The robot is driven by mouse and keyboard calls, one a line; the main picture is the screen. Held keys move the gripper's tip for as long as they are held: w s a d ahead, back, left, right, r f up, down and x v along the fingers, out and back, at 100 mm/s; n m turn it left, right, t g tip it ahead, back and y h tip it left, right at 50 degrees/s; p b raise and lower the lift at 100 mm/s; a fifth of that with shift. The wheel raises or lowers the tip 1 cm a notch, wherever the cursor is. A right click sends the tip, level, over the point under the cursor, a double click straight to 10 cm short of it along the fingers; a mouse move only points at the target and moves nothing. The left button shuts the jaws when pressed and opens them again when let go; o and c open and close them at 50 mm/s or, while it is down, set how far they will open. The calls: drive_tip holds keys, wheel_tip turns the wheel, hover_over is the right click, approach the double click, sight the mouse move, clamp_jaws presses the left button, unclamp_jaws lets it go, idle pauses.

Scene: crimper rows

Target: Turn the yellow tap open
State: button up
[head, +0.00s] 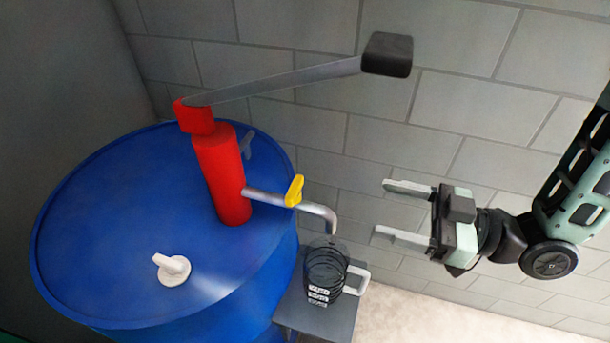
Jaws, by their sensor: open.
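The yellow tap (294,191) is a small lever on the grey metal spout (318,207). The spout comes out of a red hand pump (221,175) on top of a blue drum (110,220). The yellow lever stands up, tilted, above the pipe. My gripper (383,210) is open and empty, to the right of the tap and spout and apart from them. Its two pale fingers point left toward the spout. Nothing hides the tap.
A clear jug (326,271) with a white handle stands on a small grey stand (295,309) below the spout end. The pump's long lever (290,78) reaches up right to a black grip (387,54). A white cap (171,269) sits on the drum. A block wall (460,60) is behind.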

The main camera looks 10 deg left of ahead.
sight(299, 187)
drive_tip(key=a+b, duration=0.2)
drive_tip(key=a, duration=0.3)
drive_tip(key=a+b, duration=0.2)
drive_tip(key=a, duration=0.3)
drive_tip(key=w+a+b, duration=0.1)
drive_tip(key=a+b, duration=0.1)
drive_tip(key=a, duration=0.4)
drive_tip(key=shift+w+a, duration=0.1)
drive_tip(key=c, duration=1)
